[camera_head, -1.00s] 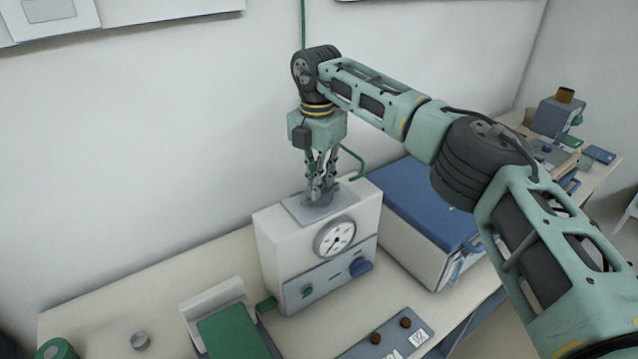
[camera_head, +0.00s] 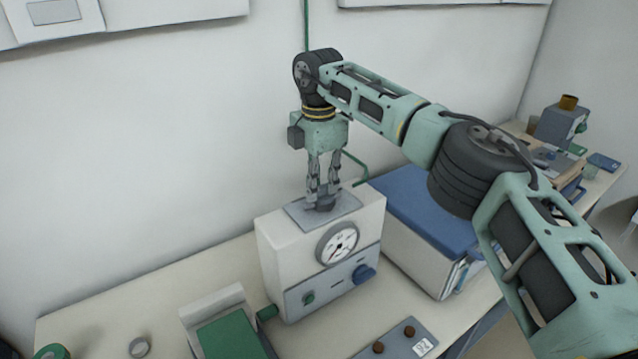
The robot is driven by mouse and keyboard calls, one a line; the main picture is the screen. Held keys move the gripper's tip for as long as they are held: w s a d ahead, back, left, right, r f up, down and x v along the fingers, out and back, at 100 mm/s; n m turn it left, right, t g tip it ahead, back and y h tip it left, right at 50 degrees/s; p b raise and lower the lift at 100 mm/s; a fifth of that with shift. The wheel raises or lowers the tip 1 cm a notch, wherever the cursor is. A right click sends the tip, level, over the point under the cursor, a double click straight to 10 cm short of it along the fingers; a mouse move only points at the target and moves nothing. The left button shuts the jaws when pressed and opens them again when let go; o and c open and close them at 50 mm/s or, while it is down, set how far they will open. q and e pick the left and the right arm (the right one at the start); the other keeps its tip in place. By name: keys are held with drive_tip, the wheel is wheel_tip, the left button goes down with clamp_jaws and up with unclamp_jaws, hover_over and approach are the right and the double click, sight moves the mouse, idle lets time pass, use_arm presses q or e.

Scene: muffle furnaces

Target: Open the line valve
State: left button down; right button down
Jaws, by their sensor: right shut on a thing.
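A white box unit (camera_head: 279,247) with a round dial gauge (camera_head: 338,243) on its front stands on the bench. A grey plate (camera_head: 296,213) lies on its top, with a small dark knob (camera_head: 325,204) on it. My right gripper (camera_head: 323,196) points straight down over this plate, its fingers shut around the dark knob. The fingers partly hide the knob. A blue knob (camera_head: 364,274) and a small green knob (camera_head: 308,297) sit on the front panel. A green pipe (camera_head: 355,165) runs down the wall behind the gripper. My left gripper is out of view.
A white case with a blue lid (camera_head: 425,215) stands just right of the unit. A green-topped device (camera_head: 232,338) is at front left, and a panel with brown knobs (camera_head: 394,340) at front right. The bench's left part (camera_head: 180,280) is mostly clear.

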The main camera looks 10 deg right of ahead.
sight(319, 188)
drive_tip(key=shift+w+r, duration=0.1)
drive_tip(key=shift+r, duration=0.1)
drive_tip(key=c, duration=1.8)
unclamp_jaws()
drive_tip(key=shift+f, duration=0.1)
wheel_tip(319, 188, up, 8)
drive_tip(key=shift+f, duration=0.25)
drive_tip(key=shift+f, duration=0.1)
